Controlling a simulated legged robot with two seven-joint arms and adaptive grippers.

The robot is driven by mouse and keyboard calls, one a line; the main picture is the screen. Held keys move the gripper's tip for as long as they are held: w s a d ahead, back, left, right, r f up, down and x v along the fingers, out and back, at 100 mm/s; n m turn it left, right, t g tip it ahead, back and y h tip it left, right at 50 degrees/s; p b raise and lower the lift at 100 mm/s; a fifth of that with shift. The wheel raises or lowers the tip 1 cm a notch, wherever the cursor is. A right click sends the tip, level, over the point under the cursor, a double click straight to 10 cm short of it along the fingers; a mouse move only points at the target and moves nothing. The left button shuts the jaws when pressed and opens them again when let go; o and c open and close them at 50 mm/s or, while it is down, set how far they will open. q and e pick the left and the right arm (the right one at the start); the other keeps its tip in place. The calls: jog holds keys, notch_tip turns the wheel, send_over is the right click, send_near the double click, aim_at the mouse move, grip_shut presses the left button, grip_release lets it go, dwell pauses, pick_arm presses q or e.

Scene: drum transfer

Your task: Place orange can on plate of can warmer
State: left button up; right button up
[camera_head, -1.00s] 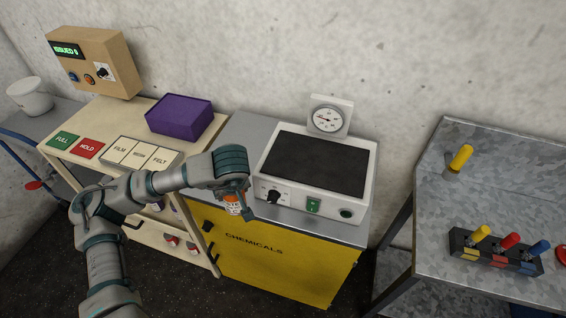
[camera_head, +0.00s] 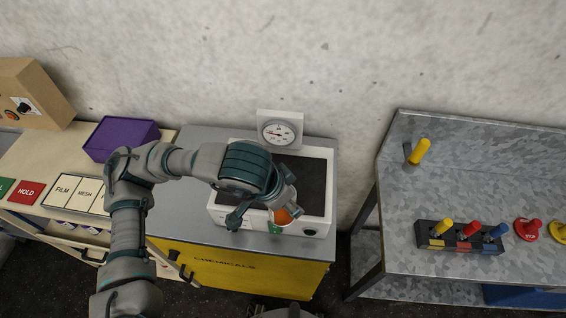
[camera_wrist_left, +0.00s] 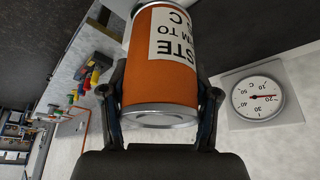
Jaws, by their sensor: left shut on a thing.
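The orange can (camera_head: 284,216) has a white label and is held in my left gripper (camera_head: 264,212). In the left wrist view the can (camera_wrist_left: 160,72) sits between both fingers of the gripper (camera_wrist_left: 160,104), which are shut on its sides. In the head view the can is in front of the white can warmer (camera_head: 322,222), over its front edge; its exact height is hard to tell. The warmer's dark plate (camera_head: 312,180) is partly hidden behind my left gripper and wrist. My right gripper is not in view.
A dial gauge (camera_head: 280,130) stands at the back of the warmer, and also shows in the left wrist view (camera_wrist_left: 257,95). A purple box (camera_head: 120,138) is on the left bench. A grey metal table (camera_head: 470,200) with coloured-handled pieces is at right.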

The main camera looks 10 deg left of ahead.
pick_arm(q)
jog(key=w, duration=0.4)
jog(key=w+p, duration=0.1)
jog(key=w, duration=0.3)
jog(key=w+a+f+p, duration=0.1)
jog(key=w, duration=0.3)
jog(key=shift+w, duration=0.1)
jog(key=shift+w+a+f, duration=0.1)
jog(key=shift+a+f, duration=0.15)
jog(key=shift+f, duration=0.2)
notch_tip(320, 180, down, 2)
jog(key=shift+f+p, duration=0.2)
jog(key=shift+p, duration=0.2)
jog(key=shift+f, duration=0.2)
jog(key=shift+d, duration=0.3)
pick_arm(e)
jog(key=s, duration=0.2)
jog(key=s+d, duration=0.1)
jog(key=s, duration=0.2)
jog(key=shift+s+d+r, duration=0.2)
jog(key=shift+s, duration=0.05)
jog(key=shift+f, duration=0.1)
